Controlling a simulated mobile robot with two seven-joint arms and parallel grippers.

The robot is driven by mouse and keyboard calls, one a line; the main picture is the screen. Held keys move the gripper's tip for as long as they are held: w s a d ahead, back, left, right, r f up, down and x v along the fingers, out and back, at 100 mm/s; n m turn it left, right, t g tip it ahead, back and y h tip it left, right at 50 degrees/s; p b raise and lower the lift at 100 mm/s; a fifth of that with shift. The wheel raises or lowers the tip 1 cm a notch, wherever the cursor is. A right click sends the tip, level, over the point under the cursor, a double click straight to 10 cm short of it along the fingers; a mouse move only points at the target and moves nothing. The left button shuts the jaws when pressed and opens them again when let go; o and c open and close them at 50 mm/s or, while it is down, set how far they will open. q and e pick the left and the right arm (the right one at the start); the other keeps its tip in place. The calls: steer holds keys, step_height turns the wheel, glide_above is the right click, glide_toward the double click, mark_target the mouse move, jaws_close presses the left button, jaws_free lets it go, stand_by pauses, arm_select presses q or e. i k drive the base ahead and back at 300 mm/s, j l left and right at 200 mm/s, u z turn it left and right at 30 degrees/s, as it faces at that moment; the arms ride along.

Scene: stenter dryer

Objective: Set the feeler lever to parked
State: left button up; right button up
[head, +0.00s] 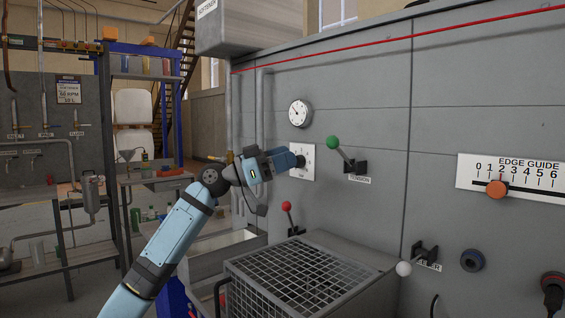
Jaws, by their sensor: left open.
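A lever with a white ball knob (404,268) sits low on the grey machine front, right of the mesh grate. Its black bracket (425,252) carries a label (430,267) that is partly covered and hard to read, so I cannot confirm that this is the feeler lever. The knob points down and to the left. My left gripper (297,161) is open at a white dial plate (308,159), well up and left of the white knob. Its fingertips are small in view, and I cannot tell whether they touch the dial's knob. My right gripper is not in view.
A green-knobbed lever (333,142) labelled tension is just right of my left gripper. A red-knobbed lever (287,206) is below it. A mesh grate (310,270) juts out underneath. A round gauge (300,113) and an edge guide scale (512,178) are on the panel.

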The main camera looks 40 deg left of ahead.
mark_target(404, 268)
steer(key=k+j, duration=0.8)
steer(key=j, duration=0.1)
